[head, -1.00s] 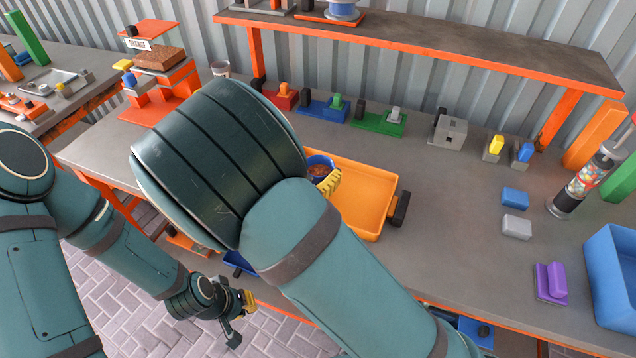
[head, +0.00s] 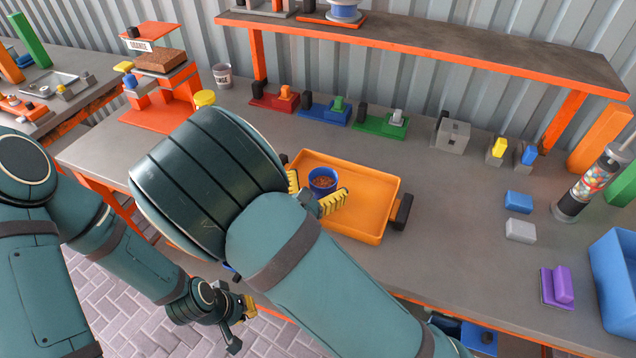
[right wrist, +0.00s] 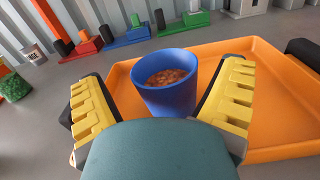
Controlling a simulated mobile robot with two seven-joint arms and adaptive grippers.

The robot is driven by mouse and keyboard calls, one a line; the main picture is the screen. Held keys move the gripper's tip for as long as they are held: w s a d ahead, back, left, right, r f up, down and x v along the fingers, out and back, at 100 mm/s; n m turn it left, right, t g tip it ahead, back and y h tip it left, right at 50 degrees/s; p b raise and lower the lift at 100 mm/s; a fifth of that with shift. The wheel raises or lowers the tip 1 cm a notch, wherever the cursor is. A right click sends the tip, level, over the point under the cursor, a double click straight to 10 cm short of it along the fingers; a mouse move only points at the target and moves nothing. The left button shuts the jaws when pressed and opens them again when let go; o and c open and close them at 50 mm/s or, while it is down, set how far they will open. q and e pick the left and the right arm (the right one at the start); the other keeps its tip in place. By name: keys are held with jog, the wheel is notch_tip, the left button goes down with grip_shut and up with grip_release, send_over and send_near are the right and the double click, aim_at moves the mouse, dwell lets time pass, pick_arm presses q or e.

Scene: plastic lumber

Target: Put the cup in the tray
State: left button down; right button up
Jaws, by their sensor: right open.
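The blue cup (head: 322,180) stands upright in the orange tray (head: 368,190), near the tray's left side. It holds small brown-orange pieces. The cup (right wrist: 168,95) and tray (right wrist: 275,115) also show in the right wrist view. My right gripper (head: 318,192) is open, with its yellow fingers on either side of the cup; in the right wrist view its fingers (right wrist: 165,108) stand apart from the cup walls. My left gripper (head: 243,312) hangs low over the floor beside the table. Its fingers are too small and turned to tell whether they are open.
Red (head: 274,97), blue (head: 326,110) and green (head: 380,124) block fixtures stand behind the tray. A white-grey cup (head: 222,77) and yellow-topped item (head: 204,99) are at back left. A blue bin (head: 615,280) stands at right.

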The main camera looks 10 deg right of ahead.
jog(key=shift+r, duration=0.1)
jog(key=shift+s+a, duration=0.1)
jog(key=p+v, duration=0.1)
jog(key=v, duration=1)
jog(key=shift+s+a, duration=0.2)
jog(key=shift+s, duration=0.1)
